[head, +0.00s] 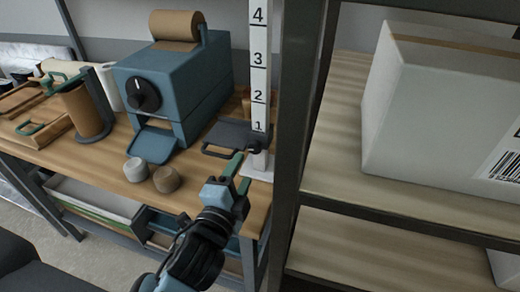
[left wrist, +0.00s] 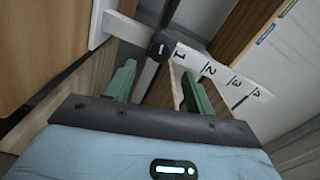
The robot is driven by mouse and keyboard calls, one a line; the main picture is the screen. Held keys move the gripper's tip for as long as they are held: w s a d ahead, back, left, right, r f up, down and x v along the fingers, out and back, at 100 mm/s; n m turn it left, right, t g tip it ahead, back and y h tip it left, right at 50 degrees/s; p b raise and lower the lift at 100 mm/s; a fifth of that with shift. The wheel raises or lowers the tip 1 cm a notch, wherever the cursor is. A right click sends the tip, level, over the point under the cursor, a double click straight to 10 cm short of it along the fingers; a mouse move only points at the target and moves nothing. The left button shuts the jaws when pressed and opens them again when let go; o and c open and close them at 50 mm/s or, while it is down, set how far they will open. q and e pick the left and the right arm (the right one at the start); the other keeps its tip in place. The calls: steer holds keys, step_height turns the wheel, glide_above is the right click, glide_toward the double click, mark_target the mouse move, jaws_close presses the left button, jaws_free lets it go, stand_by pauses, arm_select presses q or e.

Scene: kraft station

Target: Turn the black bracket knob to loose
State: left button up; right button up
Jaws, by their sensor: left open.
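The black bracket knob (head: 254,147) sits low on the white numbered post (head: 259,70), near the mark 1. In the left wrist view the knob (left wrist: 162,44) is a round black cap with a pale line, ahead of the fingers. The dark bracket plate (head: 230,135) extends left from the post. My left gripper (head: 243,169) is just in front of and below the knob. Its green fingers are apart and empty in the left wrist view (left wrist: 158,78), with the knob beyond their tips. My right gripper is not in view.
A blue machine (head: 175,85) with a black dial (head: 143,96) stands left on the wooden bench (head: 100,155). A dark shelf upright (head: 298,130) stands close right of the post.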

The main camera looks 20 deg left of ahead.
mark_target(254, 150)
arm_select(q)
steer(key=shift+w, duration=0.1)
steer(key=w, duration=0.6)
steer(key=shift+w+d, duration=0.15)
steer(key=shift+w, duration=0.65)
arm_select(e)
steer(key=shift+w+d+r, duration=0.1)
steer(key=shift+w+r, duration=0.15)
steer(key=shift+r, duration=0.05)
arm_select(q)
steer(key=c, duration=0.9)
steer(key=shift+r+n+p, duration=0.1)
steer(key=shift+n+p, duration=0.45)
steer(key=shift+n, duration=0.15)
steer(key=shift+c, duration=0.2)
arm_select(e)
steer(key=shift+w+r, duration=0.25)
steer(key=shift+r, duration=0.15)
arm_select(q)
steer(key=o, duration=0.9)
